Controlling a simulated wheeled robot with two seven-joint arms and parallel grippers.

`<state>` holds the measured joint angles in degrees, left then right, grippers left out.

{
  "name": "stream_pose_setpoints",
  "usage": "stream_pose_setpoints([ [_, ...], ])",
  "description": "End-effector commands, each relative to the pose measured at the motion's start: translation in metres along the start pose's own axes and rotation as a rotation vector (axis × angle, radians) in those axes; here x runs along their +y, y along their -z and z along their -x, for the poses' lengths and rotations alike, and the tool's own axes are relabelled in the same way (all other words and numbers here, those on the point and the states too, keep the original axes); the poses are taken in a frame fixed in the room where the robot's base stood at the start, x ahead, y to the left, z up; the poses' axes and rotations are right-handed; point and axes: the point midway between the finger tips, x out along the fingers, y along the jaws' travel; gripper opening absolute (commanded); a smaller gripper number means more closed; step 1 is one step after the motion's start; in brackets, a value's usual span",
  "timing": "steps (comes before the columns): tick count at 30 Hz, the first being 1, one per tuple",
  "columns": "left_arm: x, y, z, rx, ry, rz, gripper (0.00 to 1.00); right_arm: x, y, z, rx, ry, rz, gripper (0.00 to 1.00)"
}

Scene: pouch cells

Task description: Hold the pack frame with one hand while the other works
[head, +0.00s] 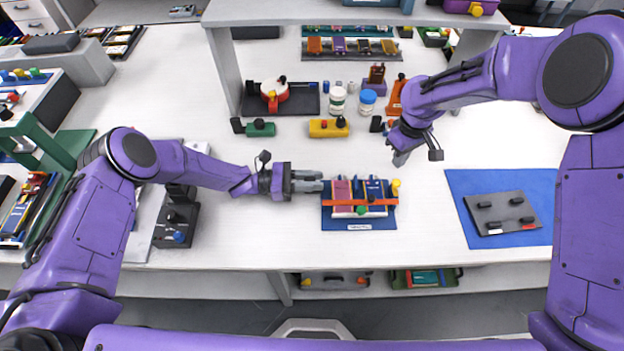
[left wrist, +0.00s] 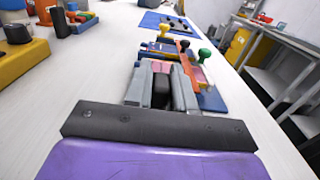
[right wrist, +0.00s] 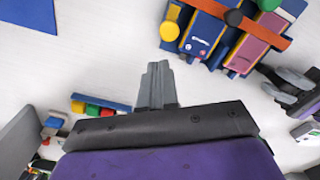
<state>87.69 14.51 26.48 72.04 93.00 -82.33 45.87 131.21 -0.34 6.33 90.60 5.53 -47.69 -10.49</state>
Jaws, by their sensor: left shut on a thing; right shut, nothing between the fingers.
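The pack frame (head: 338,223) is a blue base near the table's front edge, with pink and dark blue flat cells (head: 342,191) standing in it. An orange bar (head: 375,202) lies across the cells. A green knob (head: 361,210) and a yellow knob (head: 396,184) show at it. My left gripper (head: 312,181) is at the frame's left side, shut on its dark grip (left wrist: 161,92). My right gripper (head: 399,158) is shut and empty, above the table behind the frame's right end. In the right wrist view its fingertips (right wrist: 157,68) are apart from the frame (right wrist: 215,60).
A blue mat (head: 460,185) with a grey plate (head: 505,212) lies to the right. White jars (head: 337,100), a yellow block (head: 322,129) and a green block (head: 261,129) stand behind. A dark device (head: 176,222) stands left. A raised shelf (head: 300,12) spans the back.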

Motion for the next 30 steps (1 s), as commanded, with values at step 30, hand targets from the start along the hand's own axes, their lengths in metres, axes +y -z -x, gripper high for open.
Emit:
stream_pose_setpoints([
  [30, 0.0, 0.0, 0.0, 0.0, 0.0, 0.0, 0.0, 0.0, 0.0, -0.047, 0.0, 0.0, 0.003, 0.0],
])
